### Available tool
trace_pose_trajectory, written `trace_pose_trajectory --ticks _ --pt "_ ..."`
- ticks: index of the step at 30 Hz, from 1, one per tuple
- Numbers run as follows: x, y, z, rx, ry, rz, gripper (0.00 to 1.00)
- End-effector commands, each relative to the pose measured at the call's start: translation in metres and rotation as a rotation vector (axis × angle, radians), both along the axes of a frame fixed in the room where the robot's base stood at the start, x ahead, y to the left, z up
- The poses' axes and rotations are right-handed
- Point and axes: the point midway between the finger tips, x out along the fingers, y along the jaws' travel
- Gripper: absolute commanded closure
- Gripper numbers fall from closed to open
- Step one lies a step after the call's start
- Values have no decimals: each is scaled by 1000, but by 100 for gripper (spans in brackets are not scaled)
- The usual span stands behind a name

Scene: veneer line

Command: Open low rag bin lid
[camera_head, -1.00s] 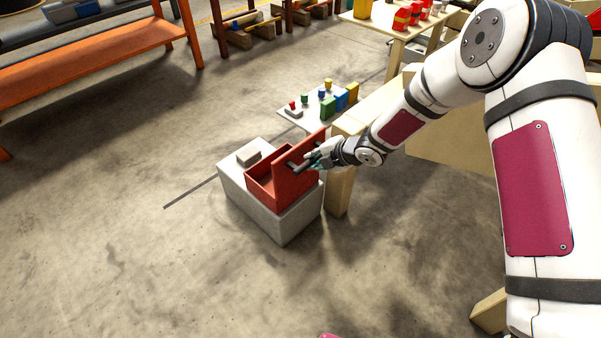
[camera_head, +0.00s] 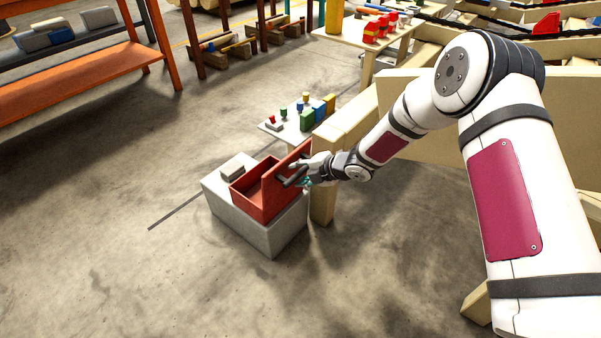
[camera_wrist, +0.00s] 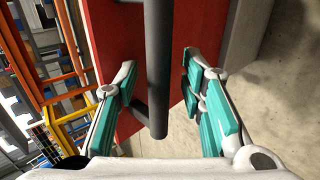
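The low rag bin is a red box (camera_head: 240,191) on a grey block (camera_head: 268,240) in the head view. Its red lid (camera_head: 283,174) stands raised at the box's right side, leaving the box open on top. The lid also fills much of the wrist view (camera_wrist: 118,40), with a dark bar handle (camera_wrist: 158,75) on it. My gripper (camera_head: 303,182) is at the lid's outer face by the handle. In the wrist view my gripper (camera_wrist: 158,88) is open, its teal pads on either side of the handle with gaps to both. The bin's inside is partly hidden.
A small grey block (camera_head: 232,172) lies beside the bin. A wooden post (camera_head: 323,200) stands close right of it. Behind is a small table (camera_head: 290,131) with coloured pieces. An orange rack (camera_head: 80,78) is at far left. The floor in front is clear.

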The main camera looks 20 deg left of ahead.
Motion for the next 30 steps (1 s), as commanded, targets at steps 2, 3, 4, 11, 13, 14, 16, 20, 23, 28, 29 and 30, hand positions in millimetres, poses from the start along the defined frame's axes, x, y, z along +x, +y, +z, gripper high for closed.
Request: trace_pose_trajectory --ticks 2,3,4,11,13,14,16,20,23,28,29,30 --pt "0 0 1 1 -1 -1 64" --pt "1 0 1 2 -1 -1 64" --pt "1 0 1 2 -1 -1 64" --pt "-2 -12 13 2 -5 -2 64" --pt "-6 -21 21 3 -4 -3 64" --pt "-8 -25 24 3 -3 -2 64" --pt "-12 -36 34 3 -4 -3 64" --pt "-21 -55 50 2 -4 -2 64" --pt "-27 -67 61 1 -3 -2 64" --pt "-33 -81 72 1 0 -1 64" --pt "-34 -83 73 1 0 -1 64" --pt "-35 -84 75 1 0 0 64"
